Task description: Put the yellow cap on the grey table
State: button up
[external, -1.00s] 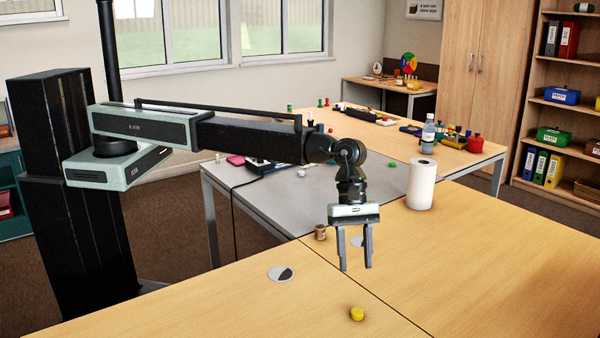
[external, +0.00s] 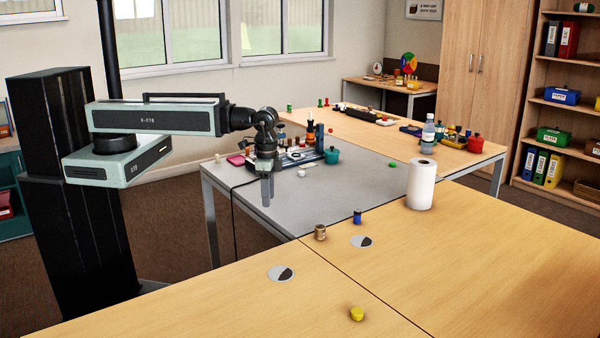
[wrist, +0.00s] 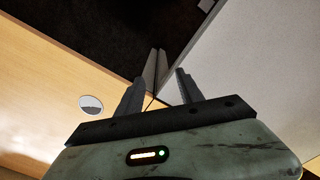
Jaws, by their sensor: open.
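The yellow cap (external: 357,314) lies on the light wooden table at the front of the external view. It does not show in the wrist view. The grey table (external: 345,210) stands behind the wooden tables, and its pale top fills the right of the wrist view (wrist: 255,85). My gripper (external: 267,203) points down near the left front edge of the grey table, far to the left of and behind the cap. Its two fingers show in the wrist view (wrist: 159,84), apart with nothing between them.
A brown pot (external: 320,232) and a blue pot (external: 357,216) stand near the wooden tables' back edge. A paper roll (external: 420,185) stands to their right. Small items and a teal pot (external: 332,155) crowd the grey table's far side. Its front middle is clear.

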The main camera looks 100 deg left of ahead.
jog(key=shift+o, duration=0.9)
jog(key=shift+a, duration=0.1)
